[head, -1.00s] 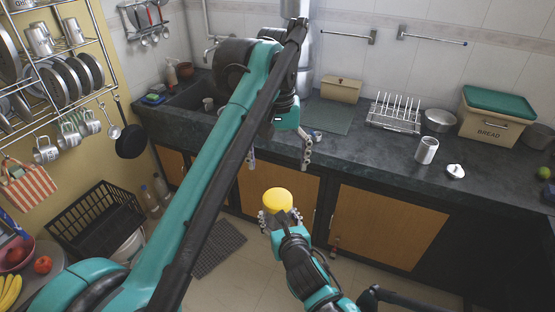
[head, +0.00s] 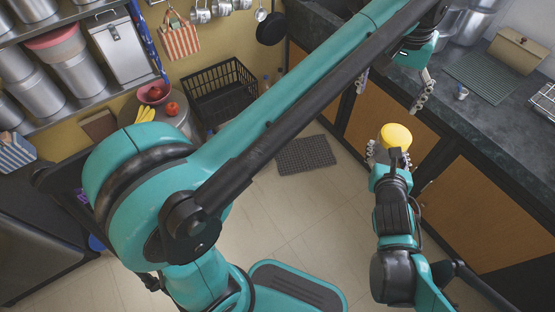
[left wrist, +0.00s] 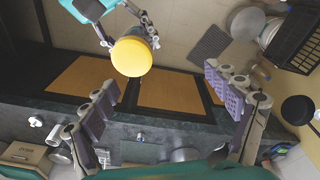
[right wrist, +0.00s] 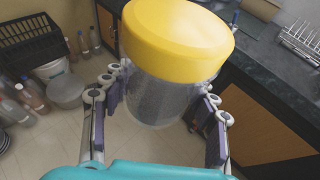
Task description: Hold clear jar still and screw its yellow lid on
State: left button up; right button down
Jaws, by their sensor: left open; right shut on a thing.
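The clear jar (right wrist: 160,101) stands between the fingers of my right gripper (right wrist: 160,88), which is shut on it. The yellow lid (right wrist: 178,38) sits on the jar's top; how tightly it is seated cannot be told. In the head view the lid (head: 397,135) shows above my right gripper (head: 388,156) and hides most of the jar. My left gripper (head: 394,90) is open and empty, its fingers spread, apart from the lid. In the left wrist view the lid (left wrist: 131,57) lies beyond and between the open fingers of my left gripper (left wrist: 160,92), left of centre.
The dark counter (head: 500,120) with wooden cupboard doors (head: 378,112) runs along the right. A black crate (head: 225,95) and a round table with fruit (head: 172,108) stand at the back left. A dark mat (head: 305,154) lies on the otherwise open floor.

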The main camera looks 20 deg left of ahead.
pick_arm(q)
jog(key=s+a+f+n+t, duration=0.1)
jog(key=s+a+f+t, duration=0.2)
jog(key=s+a+f, duration=0.4)
jog(key=s+a+f+t, duration=0.3)
jog(key=s+a+f, duration=0.3)
jog(key=a+f, duration=0.7)
jog(key=shift+s+n+y, duration=0.3)
jog(key=shift+s+n, duration=0.1)
